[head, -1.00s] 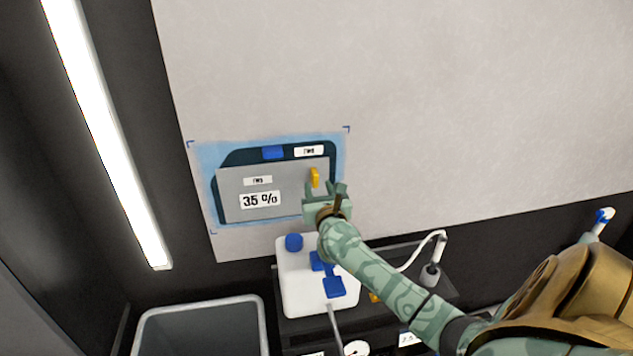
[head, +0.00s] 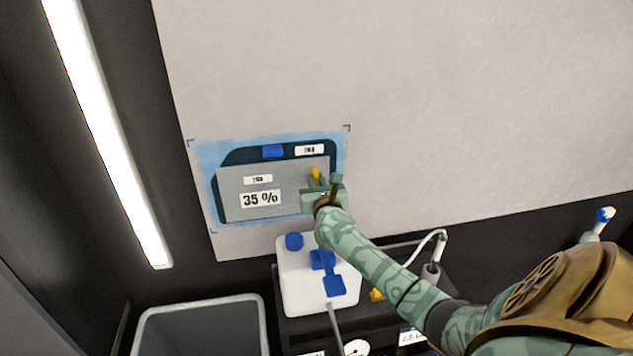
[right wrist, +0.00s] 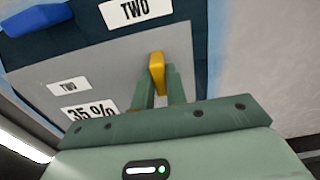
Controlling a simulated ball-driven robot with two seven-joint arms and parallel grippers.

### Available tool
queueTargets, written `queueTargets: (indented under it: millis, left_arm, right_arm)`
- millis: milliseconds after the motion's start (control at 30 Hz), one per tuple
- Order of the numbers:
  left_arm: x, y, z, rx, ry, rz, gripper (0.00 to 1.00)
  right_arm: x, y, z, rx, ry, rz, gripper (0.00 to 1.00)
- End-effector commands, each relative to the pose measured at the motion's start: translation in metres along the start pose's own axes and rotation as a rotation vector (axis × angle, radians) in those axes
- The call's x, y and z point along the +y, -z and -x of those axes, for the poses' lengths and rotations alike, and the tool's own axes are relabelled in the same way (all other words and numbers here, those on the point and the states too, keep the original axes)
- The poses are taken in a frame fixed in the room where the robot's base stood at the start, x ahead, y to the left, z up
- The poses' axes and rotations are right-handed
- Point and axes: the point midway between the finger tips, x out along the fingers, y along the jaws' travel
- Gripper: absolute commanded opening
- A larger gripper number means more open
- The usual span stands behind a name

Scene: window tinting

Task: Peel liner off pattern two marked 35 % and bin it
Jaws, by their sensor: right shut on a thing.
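The grey liner (head: 238,183) marked TWO and 35 % lies over the dark pattern (head: 243,157) on the pale wall panel. It also shows in the right wrist view (right wrist: 90,73). My right gripper (head: 316,181) is at the liner's right side. Its fingers are shut on the yellow tab (right wrist: 157,75), whose upper end sticks out between them. A blue tab (head: 273,152) and a TWO label sit on the pattern's top strip. The grey bin (head: 205,303) stands open at the lower left, and no contents show in it. My left gripper is not in view.
A white container (head: 292,275) with blue parts stands on a dark cart below the panel, under my right forearm. A curved white tube (head: 432,236) rises to its right. A bright light strip (head: 108,135) runs down the left. The panel above the pattern is clear.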

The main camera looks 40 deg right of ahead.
Motion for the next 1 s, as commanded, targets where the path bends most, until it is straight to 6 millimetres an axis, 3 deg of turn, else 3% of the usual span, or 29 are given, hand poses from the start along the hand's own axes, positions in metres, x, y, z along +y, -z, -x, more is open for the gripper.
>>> queueTargets:
  millis: [1000]
  left_arm:
    - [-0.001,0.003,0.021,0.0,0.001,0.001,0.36]
  right_arm:
    - [0.0,0.0,0.05,0.0,0.0,0.0,0.0]
